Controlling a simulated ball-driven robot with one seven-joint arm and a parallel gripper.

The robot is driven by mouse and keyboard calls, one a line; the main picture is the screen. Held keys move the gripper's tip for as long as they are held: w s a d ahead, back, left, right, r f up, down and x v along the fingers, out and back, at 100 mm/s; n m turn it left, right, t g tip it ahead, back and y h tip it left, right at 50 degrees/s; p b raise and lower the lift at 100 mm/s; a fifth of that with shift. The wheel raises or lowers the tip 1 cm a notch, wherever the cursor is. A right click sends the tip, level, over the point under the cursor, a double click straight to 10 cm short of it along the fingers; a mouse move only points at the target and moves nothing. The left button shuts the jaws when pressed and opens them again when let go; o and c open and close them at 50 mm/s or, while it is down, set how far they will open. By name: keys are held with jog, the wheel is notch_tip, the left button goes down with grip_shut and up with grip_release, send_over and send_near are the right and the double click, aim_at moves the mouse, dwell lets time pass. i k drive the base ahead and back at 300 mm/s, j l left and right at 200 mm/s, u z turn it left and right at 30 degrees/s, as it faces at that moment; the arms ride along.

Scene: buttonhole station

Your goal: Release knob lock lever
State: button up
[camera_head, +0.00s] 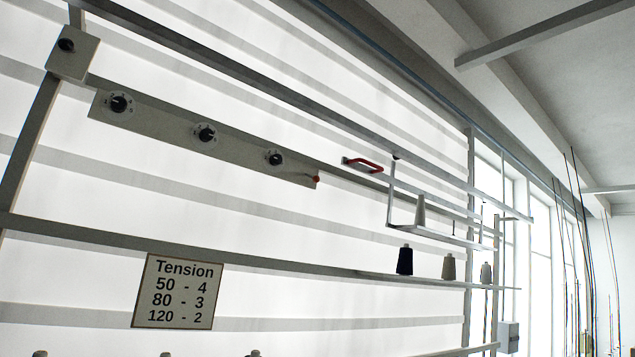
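A long grey panel (165,128) on a rail carries a row of black dial knobs. The left knob (119,103), the middle knob (205,133) and the right knob (275,158) have pale scale marks too small to read. At the panel's right end is a small red-tipped lever (316,179); it is too small to tell whether it is locked or released. My gripper is not in view.
A red handle (363,165) sits right of the panel. Thread cones, including a dark cone (404,260), stand on shelves at right. A sign (177,292) reads "Tension 50 - 4, 80 - 3, 120 - 2". A box with a black knob (70,50) is at upper left.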

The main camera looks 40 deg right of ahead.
aim_at(316, 179)
jog(key=i+z, duration=0.1)
jog(key=z, duration=0.35)
jog(key=i+z, duration=0.35)
jog(key=i, duration=0.25)
jog(key=i+j+z, duration=0.15)
jog(key=i+z, duration=0.2)
jog(key=i, duration=0.25)
jog(key=i+j, duration=0.15)
jog(key=i, duration=0.2)
jog(key=i+j, duration=0.15)
jog(key=i, duration=0.25)
jog(key=i+j, duration=0.2)
jog(key=i, duration=0.15)
